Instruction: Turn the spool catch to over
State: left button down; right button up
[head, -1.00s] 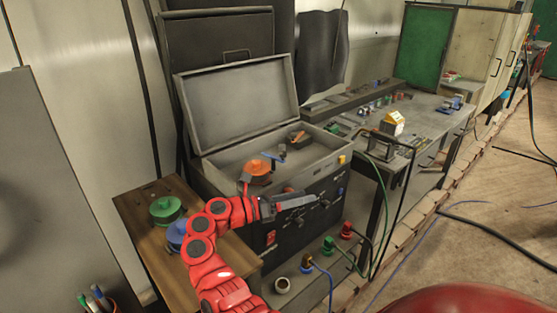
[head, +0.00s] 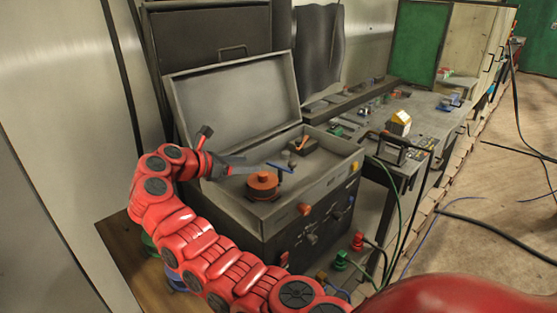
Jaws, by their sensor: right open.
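A round orange spool-like part (head: 263,187) with a dark top sits in the open grey box, near its front left corner. A blue bar (head: 281,167) lies just behind it. An orange lever (head: 302,143) stands on a dark mount farther back in the box. I cannot tell for sure which of these is the spool catch. My right gripper (head: 248,169) is open above the box's left side, pointing right, close to the orange part and the blue bar. I cannot tell whether it touches either. My left gripper is not in view.
The box's raised lid (head: 232,100) stands behind my gripper. A wooden table (head: 122,258) is at the lower left, partly hidden by my arm. A grey workbench (head: 428,113) with small parts runs along the right.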

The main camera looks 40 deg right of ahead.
aim_at(289, 164)
jog(key=p+x, duration=0.1)
jog(key=x, duration=0.4)
jog(key=p+x, duration=0.1)
jog(key=x, duration=0.4)
jog(key=p+x, duration=0.1)
jog(key=x, duration=0.5)
jog(key=shift+s+d+r, duration=0.15)
jog(key=shift+s+r, duration=0.1)
jog(key=shift+r, duration=0.05)
jog(key=shift+d+f, duration=0.35)
jog(key=shift+d, duration=0.15)
grip_shut()
